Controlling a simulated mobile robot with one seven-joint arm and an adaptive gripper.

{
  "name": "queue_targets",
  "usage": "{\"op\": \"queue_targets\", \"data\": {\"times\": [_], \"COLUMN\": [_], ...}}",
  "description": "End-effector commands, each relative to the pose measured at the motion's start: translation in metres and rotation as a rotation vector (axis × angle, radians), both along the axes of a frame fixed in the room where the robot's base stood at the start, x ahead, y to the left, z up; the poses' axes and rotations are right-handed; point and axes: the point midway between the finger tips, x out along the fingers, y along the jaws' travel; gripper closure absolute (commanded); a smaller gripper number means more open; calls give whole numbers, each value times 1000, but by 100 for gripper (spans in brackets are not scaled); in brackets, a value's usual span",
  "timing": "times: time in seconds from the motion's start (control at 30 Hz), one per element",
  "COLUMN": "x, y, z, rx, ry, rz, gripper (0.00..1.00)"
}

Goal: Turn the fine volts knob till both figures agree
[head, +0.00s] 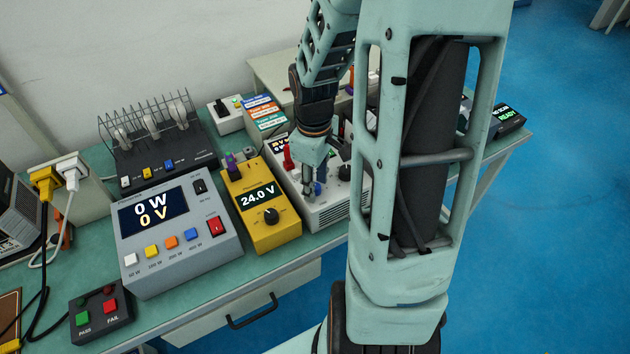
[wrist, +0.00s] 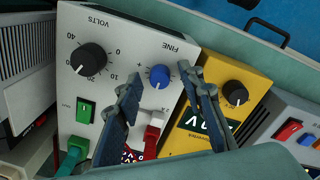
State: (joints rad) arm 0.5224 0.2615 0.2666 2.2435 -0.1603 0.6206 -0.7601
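The fine volts knob (wrist: 159,76) is a small blue knob on the pale power supply (wrist: 135,50), under the word FINE. It also shows in the head view (head: 317,188), next to my fingers. My gripper (wrist: 164,80) is open, with one finger on each side of the blue knob in the wrist view; I cannot tell whether they touch it. The black volts knob (wrist: 89,59) sits to the left. The supply's display (head: 281,144) is partly hidden by my arm and too small to read. The yellow meter (head: 262,205) reads 24.0 V.
A grey load box (head: 180,235) showing 0 W and 0 V stands left of the meter. Red (wrist: 153,135) and green (wrist: 75,153) plugs stand in the supply near my fingers. A pass/fail box (head: 101,312) sits at the front left. A wire rack (head: 148,118) stands behind.

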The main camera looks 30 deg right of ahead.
Motion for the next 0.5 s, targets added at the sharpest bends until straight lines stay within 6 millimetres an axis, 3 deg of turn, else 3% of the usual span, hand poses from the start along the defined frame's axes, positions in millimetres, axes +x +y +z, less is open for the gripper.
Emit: {"op": "queue_targets", "data": {"times": [0.23, 0.5], "x": [0, 0], "y": [0, 0], "z": [0, 0], "rx": [0, 0], "ry": [0, 0], "rz": [0, 0], "gripper": [66, 95]}}
